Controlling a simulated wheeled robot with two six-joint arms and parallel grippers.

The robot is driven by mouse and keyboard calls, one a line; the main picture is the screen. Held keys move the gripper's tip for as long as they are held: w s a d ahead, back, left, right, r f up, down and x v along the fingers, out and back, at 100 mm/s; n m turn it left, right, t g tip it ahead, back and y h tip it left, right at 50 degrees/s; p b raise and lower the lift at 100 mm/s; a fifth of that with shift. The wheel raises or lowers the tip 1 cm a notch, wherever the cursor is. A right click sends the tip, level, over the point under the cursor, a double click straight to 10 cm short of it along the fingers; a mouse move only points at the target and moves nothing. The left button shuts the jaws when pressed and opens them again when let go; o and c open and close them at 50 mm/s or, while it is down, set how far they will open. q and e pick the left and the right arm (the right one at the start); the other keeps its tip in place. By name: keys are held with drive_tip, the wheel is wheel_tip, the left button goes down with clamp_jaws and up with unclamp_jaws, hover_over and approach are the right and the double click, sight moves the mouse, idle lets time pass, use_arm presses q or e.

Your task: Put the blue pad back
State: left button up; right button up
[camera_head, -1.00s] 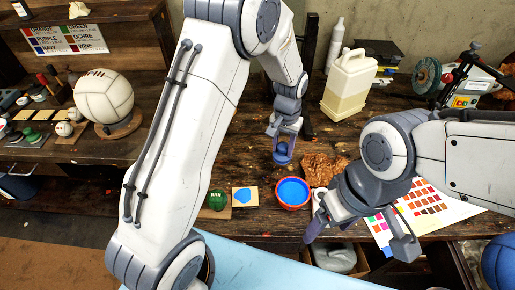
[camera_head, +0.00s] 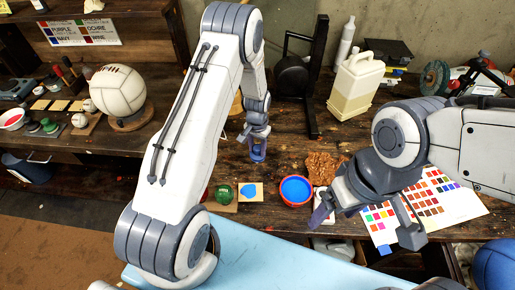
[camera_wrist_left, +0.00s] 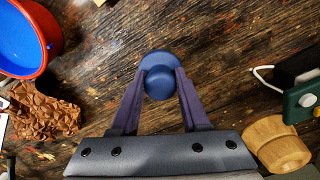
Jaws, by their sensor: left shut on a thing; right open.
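The blue pad (camera_head: 258,155) is a round knobbed piece held in my left gripper (camera_head: 258,141), above the dark wooden bench behind the green pad. In the left wrist view, the two fingers (camera_wrist_left: 160,88) are shut on the knob of the blue pad (camera_wrist_left: 158,62), and its wider disc shows beyond them. A green pad (camera_head: 223,194) sits on a small board at the bench's front edge, beside a card with a blue patch (camera_head: 249,192). My right gripper (camera_head: 366,225) is open and empty, in front of the colour chart.
A red bowl of blue paint (camera_head: 296,201) stands right of the card, with a crumpled brown cloth (camera_head: 323,168) beside it. A black stand (camera_head: 312,95) and a jug (camera_head: 356,85) stand behind. Left, a white ball (camera_head: 117,90) and several small pads (camera_head: 50,126) occupy the bench.

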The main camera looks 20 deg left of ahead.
use_arm(q)
drive_tip(key=shift+f, duration=0.85)
use_arm(e)
drive_tip(key=shift+r, duration=0.45)
use_arm(q)
drive_tip(key=shift+f, duration=0.15)
use_arm(e)
drive_tip(key=shift+f, duration=0.1)
use_arm(q)
drive_tip(key=o, duration=1.2)
